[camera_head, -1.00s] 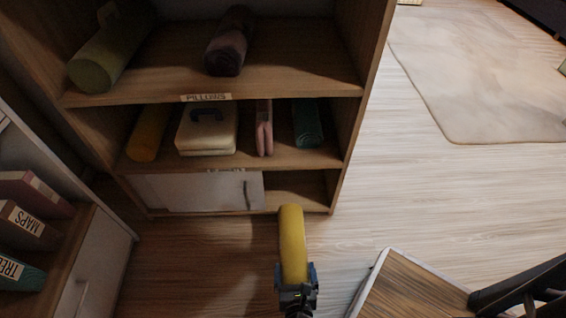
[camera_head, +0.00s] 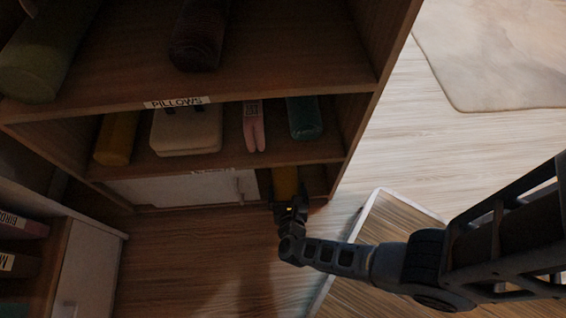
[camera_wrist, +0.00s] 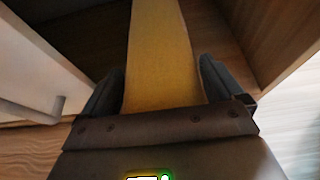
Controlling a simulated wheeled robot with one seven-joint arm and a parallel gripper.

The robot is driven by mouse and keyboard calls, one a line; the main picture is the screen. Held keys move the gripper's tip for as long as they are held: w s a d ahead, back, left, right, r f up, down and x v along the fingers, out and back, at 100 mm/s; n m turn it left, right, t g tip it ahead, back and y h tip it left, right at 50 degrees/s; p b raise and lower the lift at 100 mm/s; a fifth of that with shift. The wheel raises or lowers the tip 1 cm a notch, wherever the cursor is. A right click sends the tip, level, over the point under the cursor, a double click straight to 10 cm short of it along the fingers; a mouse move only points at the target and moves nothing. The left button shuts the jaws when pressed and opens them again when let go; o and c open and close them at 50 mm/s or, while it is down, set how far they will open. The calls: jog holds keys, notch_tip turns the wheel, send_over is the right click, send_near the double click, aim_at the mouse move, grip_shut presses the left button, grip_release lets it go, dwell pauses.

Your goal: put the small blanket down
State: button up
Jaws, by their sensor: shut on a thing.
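The small blanket is a yellow roll (camera_head: 286,180), held at the opening of the bottom compartment of the wooden shelf (camera_head: 365,120), to the right of a white sliding door (camera_head: 180,189). My gripper (camera_head: 289,200) is shut on the near end of the roll. In the wrist view, the yellow roll (camera_wrist: 160,60) lies between both fingers of my gripper (camera_wrist: 160,95) and points into the dark compartment. Its far end is hidden, and I cannot tell whether it touches the compartment floor.
The middle shelf holds another yellow roll (camera_head: 117,138), a cream case (camera_head: 187,130), a pink item (camera_head: 253,126) and a green roll (camera_head: 304,117). A wood-topped piece (camera_head: 375,225) with a pale edge stands at right. A low cabinet (camera_head: 85,265) is at left.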

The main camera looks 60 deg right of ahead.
jog(key=w+d, duration=0.4)
jog(key=d, duration=0.1)
jog(key=w+d+b, duration=0.1)
jog(key=w+d, duration=0.1)
jog(key=d, duration=0.1)
jog(key=shift+w+d, duration=0.2)
jog(key=shift+w, duration=0.05)
notch_tip(320, 180, down, 4)
jog(key=b, duration=0.2)
jog(key=shift+r+b, duration=0.2)
jog(key=shift+b, duration=0.2)
jog(key=o, duration=0.9)
jog(key=shift+o, duration=0.2)
